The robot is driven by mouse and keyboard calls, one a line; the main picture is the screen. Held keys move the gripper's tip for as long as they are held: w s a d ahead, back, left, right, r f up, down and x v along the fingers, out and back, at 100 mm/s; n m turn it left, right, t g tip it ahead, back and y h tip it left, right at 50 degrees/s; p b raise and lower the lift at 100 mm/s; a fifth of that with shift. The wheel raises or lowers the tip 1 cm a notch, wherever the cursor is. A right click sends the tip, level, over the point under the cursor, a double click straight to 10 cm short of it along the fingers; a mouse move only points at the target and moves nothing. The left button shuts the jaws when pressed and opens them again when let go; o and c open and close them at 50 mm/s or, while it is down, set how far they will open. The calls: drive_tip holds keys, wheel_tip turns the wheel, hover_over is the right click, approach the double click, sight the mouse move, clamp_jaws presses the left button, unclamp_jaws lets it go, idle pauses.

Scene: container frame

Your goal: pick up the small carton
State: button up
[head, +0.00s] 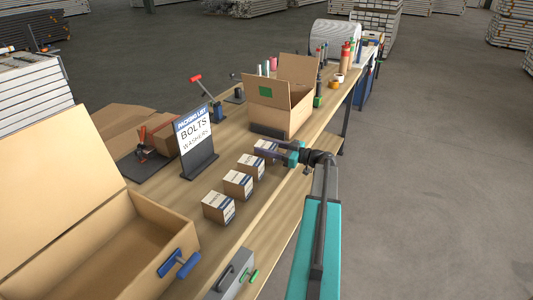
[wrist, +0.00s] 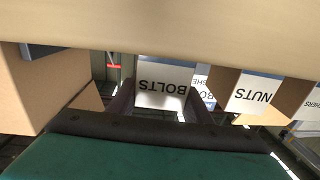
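Several small cartons stand in a row on the wooden bench. Three are clear of my gripper in the head view: the nearest carton (head: 218,207), the second (head: 238,184) and the third (head: 251,166). The farthest carton (head: 265,148) is beside my gripper (head: 279,149), which partly hides it. In the wrist view, upside down, a carton face reading BOLTS (wrist: 164,84) shows between the spread fingers of my gripper (wrist: 162,108). I cannot tell whether the fingers touch it. A NUTS carton (wrist: 247,93) stands to its right.
An open cardboard box (head: 281,112) stands just beyond the row. A sign (head: 195,139) reading BOLTS and WASHERS is to the left. A large open box (head: 105,250) fills the near left. Bottles and tape rolls stand at the far bench end.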

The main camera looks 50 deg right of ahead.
sight(267, 146)
drive_tip(key=shift+c, duration=0.9)
drive_tip(key=shift+r, duration=0.1)
drive_tip(key=shift+r+b, duration=0.35)
drive_tip(key=shift+r, duration=0.35)
drive_tip(key=shift+s+a+r+b, duration=0.1)
drive_tip(key=shift+s+r+b, duration=0.15)
drive_tip(key=shift+r, duration=0.25)
drive_tip(key=shift+s+a+r+b, duration=0.1)
drive_tip(key=shift+s+r+b, duration=0.15)
drive_tip(key=shift+r, duration=0.2)
drive_tip(key=s+a+b, duration=0.1)
drive_tip(key=s+a, duration=0.1)
drive_tip(key=s, duration=0.5)
drive_tip(key=s+a+r+b, duration=0.1)
drive_tip(key=s+a+b, duration=0.1)
drive_tip(key=s, duration=0.5)
drive_tip(key=shift+a+r, duration=0.25)
drive_tip(key=shift+a, duration=0.4)
